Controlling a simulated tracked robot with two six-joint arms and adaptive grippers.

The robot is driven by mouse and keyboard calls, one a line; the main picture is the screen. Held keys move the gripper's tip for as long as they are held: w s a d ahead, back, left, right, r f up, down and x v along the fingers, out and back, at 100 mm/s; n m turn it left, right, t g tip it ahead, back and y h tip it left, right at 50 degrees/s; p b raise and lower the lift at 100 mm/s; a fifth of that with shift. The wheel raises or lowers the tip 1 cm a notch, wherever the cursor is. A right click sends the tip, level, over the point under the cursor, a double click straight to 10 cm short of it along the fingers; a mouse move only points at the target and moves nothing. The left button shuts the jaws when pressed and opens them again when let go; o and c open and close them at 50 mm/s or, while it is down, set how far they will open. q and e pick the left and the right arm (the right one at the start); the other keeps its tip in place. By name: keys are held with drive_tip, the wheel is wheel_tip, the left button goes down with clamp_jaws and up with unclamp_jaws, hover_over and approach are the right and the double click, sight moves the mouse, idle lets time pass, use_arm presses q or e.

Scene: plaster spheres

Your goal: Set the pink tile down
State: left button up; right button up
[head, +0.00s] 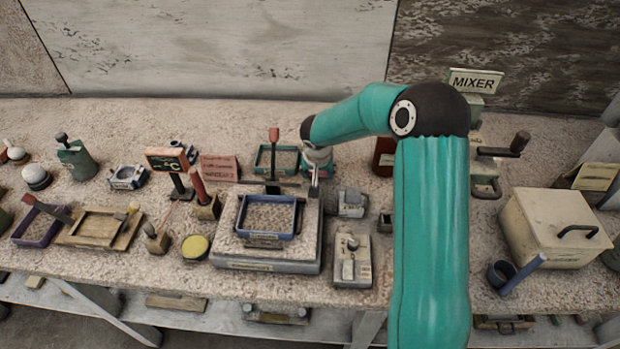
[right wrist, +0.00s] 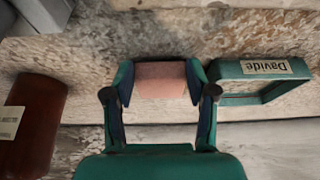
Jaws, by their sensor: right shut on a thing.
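The pink tile (right wrist: 160,80) is a small pinkish block between the fingertips of my right gripper (right wrist: 160,84) in the right wrist view. The gripper is shut on it. Bench surface shows around the tile; I cannot tell whether it touches the bench. In the head view my right gripper (head: 314,180) is at the middle of the bench, just right of the green tray (head: 258,163), and the held tile cannot be made out there. My left gripper is not in view.
The green tray labelled "Davide" (right wrist: 221,98) is close beside the tile in the right wrist view. A brown-red container (right wrist: 28,125) stands on the other side. In the head view, a blue-rimmed tray (head: 268,236) on a slab and small devices (head: 352,260) stand nearer the front edge.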

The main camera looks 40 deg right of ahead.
drive_tip(key=shift+f, duration=0.35)
drive_tip(key=shift+f, duration=0.1)
drive_tip(key=o, duration=1.2)
